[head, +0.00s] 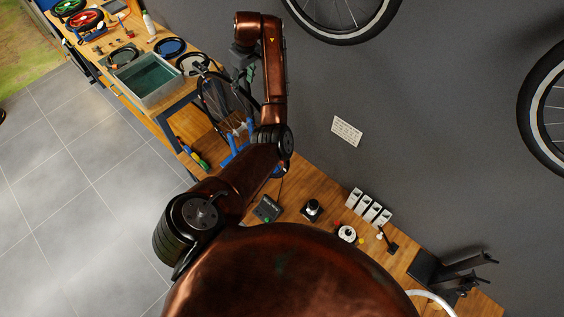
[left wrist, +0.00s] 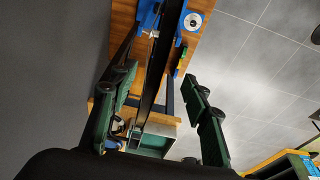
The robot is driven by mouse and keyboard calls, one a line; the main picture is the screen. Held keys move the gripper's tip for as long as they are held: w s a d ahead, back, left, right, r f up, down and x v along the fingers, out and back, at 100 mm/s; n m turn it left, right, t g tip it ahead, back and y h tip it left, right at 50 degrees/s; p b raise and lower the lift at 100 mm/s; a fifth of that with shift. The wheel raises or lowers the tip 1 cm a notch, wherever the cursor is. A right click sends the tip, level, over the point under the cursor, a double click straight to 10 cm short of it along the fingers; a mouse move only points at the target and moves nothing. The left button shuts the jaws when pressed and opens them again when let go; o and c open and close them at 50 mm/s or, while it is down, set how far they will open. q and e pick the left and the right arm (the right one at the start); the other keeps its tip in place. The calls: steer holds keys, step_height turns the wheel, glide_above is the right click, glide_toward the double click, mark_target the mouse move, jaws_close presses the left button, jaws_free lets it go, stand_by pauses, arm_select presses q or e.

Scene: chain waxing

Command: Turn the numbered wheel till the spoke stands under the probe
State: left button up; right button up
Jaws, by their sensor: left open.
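The wheel (head: 203,98) stands upright in a blue stand (head: 236,160) on the wooden bench in the head view, partly behind my left arm. My left gripper (head: 243,80) is at its upper right side. In the left wrist view the wheel (left wrist: 159,75) shows nearly edge-on as a dark band between the two spread green fingers of my left gripper (left wrist: 163,85), with a gap on both sides. The blue stand (left wrist: 150,14) is at the top there. I cannot make out the numbers, the marked spoke or the probe. My right gripper is not in view.
A bin of greenish liquid (head: 148,80) stands on the bench at upper left. A green-handled tool (head: 200,159) lies beside the stand. A small dark box (head: 267,208) and white boxes (head: 368,205) are further along the bench. The grey wall is close on the right.

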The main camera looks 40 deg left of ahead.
mark_target(243, 91)
arm_select(q)
steer(key=x, duration=0.7)
steer(key=shift+w+f, duration=0.15)
steer(key=shift+f, duration=0.05)
steer(key=shift+c, duration=1.2)
steer(key=c, duration=0.5)
jaws_close()
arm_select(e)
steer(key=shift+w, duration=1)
